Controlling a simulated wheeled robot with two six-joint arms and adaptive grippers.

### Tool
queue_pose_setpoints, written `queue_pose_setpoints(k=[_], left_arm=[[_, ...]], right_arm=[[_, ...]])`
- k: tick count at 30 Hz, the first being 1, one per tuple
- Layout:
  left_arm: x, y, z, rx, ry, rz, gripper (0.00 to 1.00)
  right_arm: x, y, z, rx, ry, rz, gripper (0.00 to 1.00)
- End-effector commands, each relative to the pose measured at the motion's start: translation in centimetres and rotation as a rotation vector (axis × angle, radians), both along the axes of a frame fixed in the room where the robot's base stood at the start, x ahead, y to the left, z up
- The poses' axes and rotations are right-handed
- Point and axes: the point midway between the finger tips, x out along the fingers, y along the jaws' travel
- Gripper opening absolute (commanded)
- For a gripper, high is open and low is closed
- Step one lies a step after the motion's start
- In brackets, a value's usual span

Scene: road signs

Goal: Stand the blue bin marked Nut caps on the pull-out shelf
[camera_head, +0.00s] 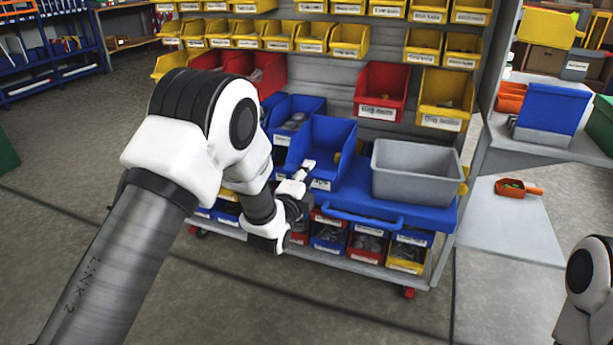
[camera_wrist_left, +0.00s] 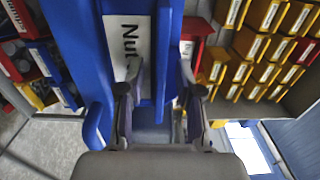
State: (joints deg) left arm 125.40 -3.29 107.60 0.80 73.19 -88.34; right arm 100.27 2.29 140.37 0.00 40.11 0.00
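The blue bin marked Nut caps (camera_head: 325,148) is at the left end of the blue pull-out shelf (camera_head: 428,206); I cannot tell whether it rests on it. My left gripper (camera_head: 306,172) is at the bin's front. In the wrist view its fingers (camera_wrist_left: 156,90) are apart, on either side of a thin blue wall of the bin, with gaps visible. My right gripper is out of view.
A grey bin (camera_head: 415,172) stands on the shelf, right of the blue bin. Another blue bin (camera_head: 292,118) is behind at left. A red bin (camera_head: 381,92) and a yellow bin (camera_head: 445,100) sit above. Small bins (camera_head: 368,244) are below the shelf.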

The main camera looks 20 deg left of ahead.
Motion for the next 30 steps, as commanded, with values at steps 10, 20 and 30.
queue_pose_setpoints(k=[10,20,30], left_arm=[[-5.0,0.2,0.4,0.0,0.005,0.0,0.35],[-11.6,0.4,0.1,0.0,0.002,0.0,0.35],[-13.4,0.9,-4.8,-0.146,0.163,0.02,0.35]], right_arm=[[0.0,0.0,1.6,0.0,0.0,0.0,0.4],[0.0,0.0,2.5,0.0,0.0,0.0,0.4],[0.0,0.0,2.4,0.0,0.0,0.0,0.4]])
